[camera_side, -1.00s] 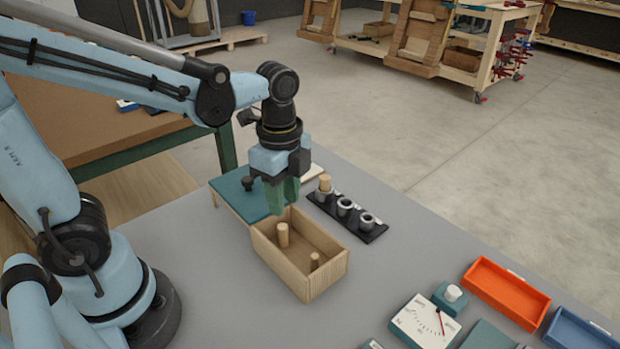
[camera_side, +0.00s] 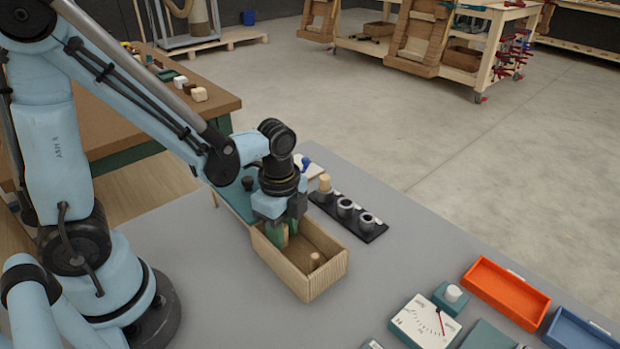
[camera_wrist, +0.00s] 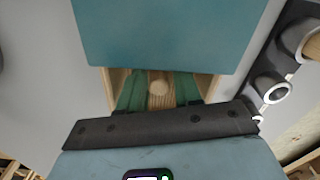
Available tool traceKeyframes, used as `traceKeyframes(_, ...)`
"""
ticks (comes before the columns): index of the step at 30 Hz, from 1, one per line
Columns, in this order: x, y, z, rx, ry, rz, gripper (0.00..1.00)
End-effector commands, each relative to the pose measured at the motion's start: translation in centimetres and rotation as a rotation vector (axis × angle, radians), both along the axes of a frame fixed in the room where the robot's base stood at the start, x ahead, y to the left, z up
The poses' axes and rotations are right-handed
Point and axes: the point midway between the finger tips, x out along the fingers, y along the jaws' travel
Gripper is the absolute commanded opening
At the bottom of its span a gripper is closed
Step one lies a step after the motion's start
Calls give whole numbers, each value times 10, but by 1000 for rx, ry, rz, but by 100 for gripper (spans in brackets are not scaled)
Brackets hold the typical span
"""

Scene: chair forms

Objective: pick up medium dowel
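The medium dowel (camera_side: 286,236) is a light wooden peg standing in the left part of the wooden box (camera_side: 301,283). My gripper (camera_side: 283,238) points down into the box, with one green finger on each side of this dowel. In the wrist view the fingers (camera_wrist: 159,92) look apart, with narrow gaps beside the dowel. The fingertips are low in the box and partly hidden by its wall. A shorter dowel (camera_side: 315,261) stands at the box's right end.
A black rack (camera_side: 376,234) with several grey rings stands behind the box; a dowel (camera_side: 325,183) is in its left ring. A gauge (camera_side: 424,321), an orange tray (camera_side: 506,292) and a blue tray (camera_side: 580,333) are at right.

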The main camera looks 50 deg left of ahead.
Motion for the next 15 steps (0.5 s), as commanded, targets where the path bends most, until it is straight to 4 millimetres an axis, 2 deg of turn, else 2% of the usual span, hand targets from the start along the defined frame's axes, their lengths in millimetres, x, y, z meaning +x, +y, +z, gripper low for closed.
traceKeyframes(4, 0, 0, -8, 0, -1, 0, 33)
traceKeyframes(12, 0, 0, -10, 0, -1, 0, 33)
traceKeyframes(13, 0, 0, -10, 0, -1, 0, 32)
traceKeyframes(15, 0, 0, -10, 0, -1, 0, 21)
